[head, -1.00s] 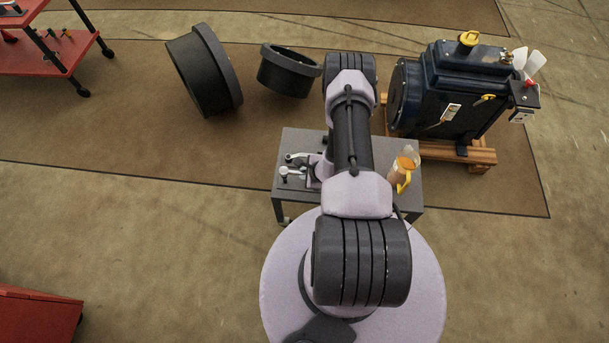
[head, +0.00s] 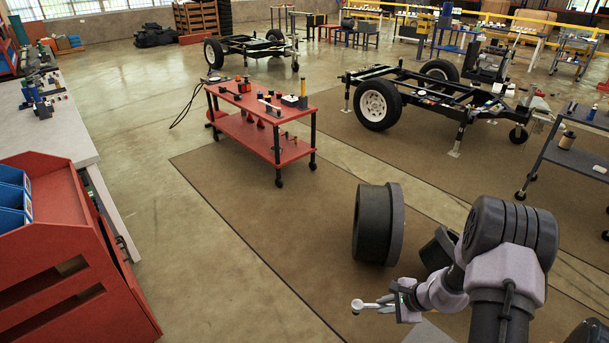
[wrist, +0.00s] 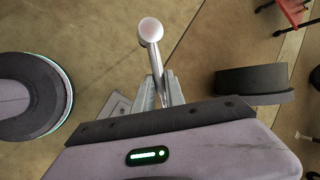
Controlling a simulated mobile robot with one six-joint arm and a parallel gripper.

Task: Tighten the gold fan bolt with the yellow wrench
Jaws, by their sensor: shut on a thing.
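My gripper (head: 388,301) is at the lower right of the head view, shut on a silver tool (head: 362,304) with a rounded head and a thin shaft. The tool (wrist: 151,32) also shows in the wrist view, pointing up the picture from between the gripper's fingers (wrist: 158,92). I see no yellow on it. Neither the yellow wrench nor the gold fan bolt can be made out in the current views.
A black ring (head: 368,225) stands on the brown mat behind the gripper, with another dark ring (head: 436,250) partly behind my arm. A red cart (head: 260,140) with tools stands further back. A red rack (head: 70,250) is at the left. Floor between is open.

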